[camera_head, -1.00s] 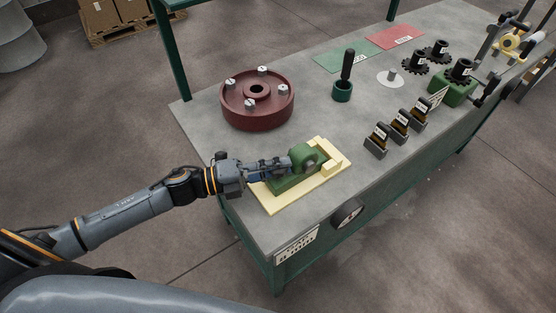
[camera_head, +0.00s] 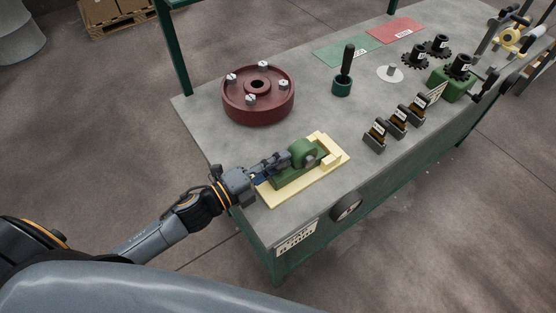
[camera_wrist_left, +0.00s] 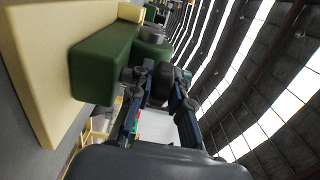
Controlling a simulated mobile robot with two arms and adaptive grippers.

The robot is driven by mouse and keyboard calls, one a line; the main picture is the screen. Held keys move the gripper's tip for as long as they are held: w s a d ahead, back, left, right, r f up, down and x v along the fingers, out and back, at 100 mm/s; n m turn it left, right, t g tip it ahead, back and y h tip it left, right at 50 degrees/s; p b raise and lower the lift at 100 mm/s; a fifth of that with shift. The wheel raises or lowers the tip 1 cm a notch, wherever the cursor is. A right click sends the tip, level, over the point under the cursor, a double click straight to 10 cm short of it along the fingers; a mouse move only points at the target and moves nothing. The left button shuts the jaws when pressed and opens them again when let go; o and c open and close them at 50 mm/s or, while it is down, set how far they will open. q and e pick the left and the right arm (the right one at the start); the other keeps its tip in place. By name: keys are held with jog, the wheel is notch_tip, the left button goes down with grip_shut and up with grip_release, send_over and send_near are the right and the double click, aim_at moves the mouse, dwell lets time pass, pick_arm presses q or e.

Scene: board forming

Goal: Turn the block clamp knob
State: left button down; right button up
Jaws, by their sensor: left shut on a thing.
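The block clamp (camera_head: 296,178) is a green body on a pale yellow base plate (camera_head: 285,195), near the front left corner of the grey table. Its green block also fills the upper left of the left wrist view (camera_wrist_left: 100,65). My left gripper (camera_head: 279,162) comes in from the left at the clamp's left end. In the left wrist view its fingers (camera_wrist_left: 158,92) close around the dark round clamp knob (camera_wrist_left: 164,80). The fingers hide part of the knob, and its turn angle cannot be read. My right gripper is not in view.
A dark red round flange with bolts (camera_head: 258,97) stands behind the clamp. A green cup with a black-handled tool (camera_head: 343,85) and several small black blocks (camera_head: 398,122) stand farther right. Bare tabletop (camera_head: 318,120) lies between them and the clamp.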

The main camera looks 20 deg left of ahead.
pick_arm(q)
jog(key=c, duration=1.5)
grip_release()
jog(key=v, duration=1.2)
